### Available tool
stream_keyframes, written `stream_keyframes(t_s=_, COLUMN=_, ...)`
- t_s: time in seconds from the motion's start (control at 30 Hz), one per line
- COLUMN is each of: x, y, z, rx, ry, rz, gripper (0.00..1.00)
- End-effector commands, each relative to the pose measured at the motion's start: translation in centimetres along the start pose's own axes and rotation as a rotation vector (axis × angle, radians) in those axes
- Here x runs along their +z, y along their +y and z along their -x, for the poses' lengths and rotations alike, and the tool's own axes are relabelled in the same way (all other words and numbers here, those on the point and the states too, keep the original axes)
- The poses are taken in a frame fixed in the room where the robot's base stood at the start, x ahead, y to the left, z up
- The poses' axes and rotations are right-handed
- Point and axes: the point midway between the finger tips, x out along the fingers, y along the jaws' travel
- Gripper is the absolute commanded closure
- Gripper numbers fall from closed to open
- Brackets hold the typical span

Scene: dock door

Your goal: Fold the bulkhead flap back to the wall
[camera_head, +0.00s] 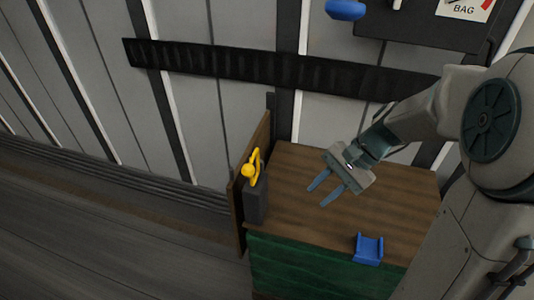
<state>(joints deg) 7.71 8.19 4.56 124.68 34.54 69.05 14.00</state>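The bulkhead flap appears to be the thin wooden panel (262,137) standing upright at the left end of a wood-topped surface. It is seen nearly edge-on and juts out from the wall. A yellow handle (253,168) sits by the panel above a dark grey block (256,203); I cannot tell how they are joined to it. My gripper (318,198) is open and empty above the wooden top, to the right of the handle and apart from it. The panel's lower part is partly hidden by the block.
The wooden top (400,187) has a green front (305,267) and carries a blue bracket (368,249) near its front edge. A black slatted rail (230,65) runs along the ribbed wall. A dark board (425,30) and a blue object (345,9) are above. Floor at left is clear.

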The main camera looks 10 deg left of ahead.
Motion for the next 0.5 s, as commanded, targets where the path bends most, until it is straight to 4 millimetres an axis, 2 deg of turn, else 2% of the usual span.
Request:
stream_keyframes(t_s=0.03, x=-1.4, y=-0.7, z=-1.3, rx=-0.036, ry=-0.066, rz=-0.06, gripper=0.7)
stream_keyframes(t_s=0.2, x=-4.9, y=-3.7, z=-3.6, rx=-0.172, ry=-0.278, rz=-0.247, gripper=0.7)
stream_keyframes(t_s=0.5, x=-12.5, y=-7.6, z=-6.7, rx=-0.42, ry=-0.637, rz=-0.533, gripper=0.7)
